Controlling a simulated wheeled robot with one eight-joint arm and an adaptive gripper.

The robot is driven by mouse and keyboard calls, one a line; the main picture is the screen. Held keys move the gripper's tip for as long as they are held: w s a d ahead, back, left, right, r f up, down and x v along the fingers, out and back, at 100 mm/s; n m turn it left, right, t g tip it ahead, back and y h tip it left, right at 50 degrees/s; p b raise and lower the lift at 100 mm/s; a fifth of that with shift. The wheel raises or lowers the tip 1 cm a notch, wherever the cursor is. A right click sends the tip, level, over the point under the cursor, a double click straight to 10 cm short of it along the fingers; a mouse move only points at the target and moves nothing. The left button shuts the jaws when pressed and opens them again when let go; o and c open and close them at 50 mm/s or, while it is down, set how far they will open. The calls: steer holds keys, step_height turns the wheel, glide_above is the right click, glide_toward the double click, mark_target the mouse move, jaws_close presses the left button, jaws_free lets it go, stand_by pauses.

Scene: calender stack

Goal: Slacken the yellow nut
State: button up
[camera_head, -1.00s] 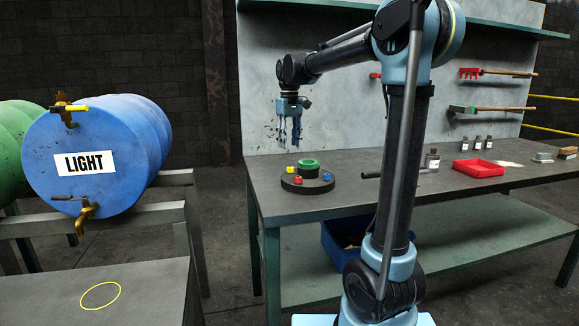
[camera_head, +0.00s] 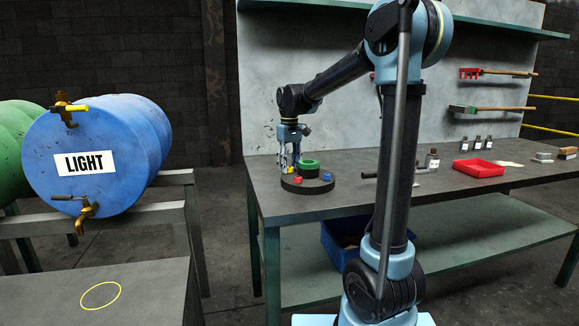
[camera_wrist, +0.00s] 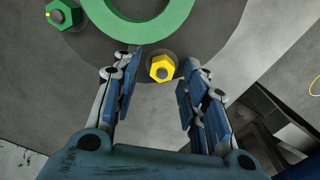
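The yellow nut (camera_wrist: 161,68) sits on a round grey washer on the dark round plate (camera_head: 309,187), beside the green ring (camera_head: 309,164). In the wrist view it lies between the fingertips of my gripper (camera_wrist: 160,78), with a gap on both sides. My gripper is open and empty, pointing down at the left part of the plate. It also shows in the head view (camera_head: 287,167), where it hides most or all of the yellow nut.
A red nut (camera_head: 297,181) and a blue nut (camera_head: 327,176) stand on the plate. A green nut (camera_wrist: 62,14) shows in the wrist view.

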jaws_close()
steer(key=shift+n, duration=0.4)
steer(key=n, duration=0.5)
steer(key=shift+s+n, duration=0.1)
steer(key=shift+n, duration=0.2)
steer(key=n, duration=0.5)
steer(key=shift+s+n, duration=0.1)
steer(key=shift+n, duration=0.3)
steer(key=shift+o, duration=0.2)
jaws_free()
steer(key=shift+a, duration=0.1)
